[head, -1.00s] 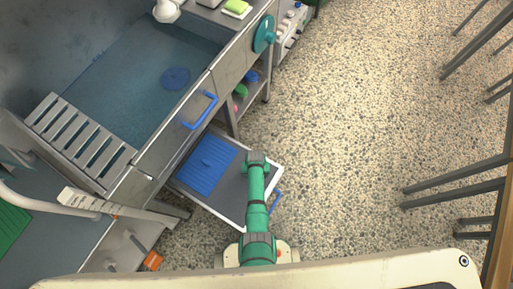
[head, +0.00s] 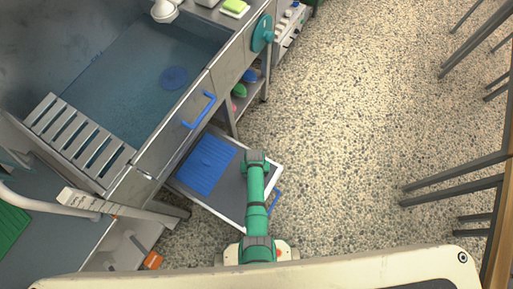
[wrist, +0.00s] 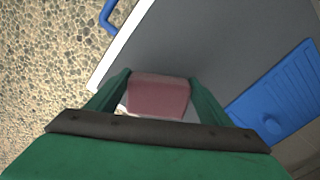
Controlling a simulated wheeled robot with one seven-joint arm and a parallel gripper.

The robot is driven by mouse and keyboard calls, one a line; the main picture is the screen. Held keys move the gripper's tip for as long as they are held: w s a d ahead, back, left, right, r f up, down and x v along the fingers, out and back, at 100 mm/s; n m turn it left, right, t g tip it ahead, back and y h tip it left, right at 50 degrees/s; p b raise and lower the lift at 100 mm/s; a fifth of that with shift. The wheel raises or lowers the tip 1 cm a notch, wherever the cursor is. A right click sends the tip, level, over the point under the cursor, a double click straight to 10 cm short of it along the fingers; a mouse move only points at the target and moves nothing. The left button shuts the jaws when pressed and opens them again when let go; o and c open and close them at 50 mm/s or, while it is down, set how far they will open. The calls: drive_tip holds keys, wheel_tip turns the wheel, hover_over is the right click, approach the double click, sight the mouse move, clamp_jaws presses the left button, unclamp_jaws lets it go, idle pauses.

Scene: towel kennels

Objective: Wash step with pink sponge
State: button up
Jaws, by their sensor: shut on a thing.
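My gripper (wrist: 158,95) is shut on the pink sponge (wrist: 158,96), which sits between its two green fingers in the wrist view. The step (wrist: 205,45) has a dark grey top, a white edge and a blue ribbed mat (wrist: 285,88) on one side. In the head view the step (head: 232,199) stands on the floor beside the tub, with the blue mat (head: 207,166) on its left part. My arm reaches over the step's right part and hides some of it. The sponge is hidden in the head view. I cannot tell whether the sponge touches the step.
The wash tub (head: 130,75) with a blue handle (head: 199,110) stands at upper left. A shelf (head: 250,92) beside it holds green, blue and pink items. A grey slatted rack (head: 80,133) lies over the tub's near end.

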drive_tip(key=shift+w+d+r, duration=0.1)
drive_tip(key=shift+w+r, duration=0.05)
drive_tip(key=shift+r, duration=1.2)
drive_tip(key=shift+w+d+r, duration=0.1)
drive_tip(key=shift+r, duration=1.2)
drive_tip(key=shift+s+d+r, duration=0.1)
drive_tip(key=shift+d+r, duration=0.05)
drive_tip(key=shift+r, duration=0.05)
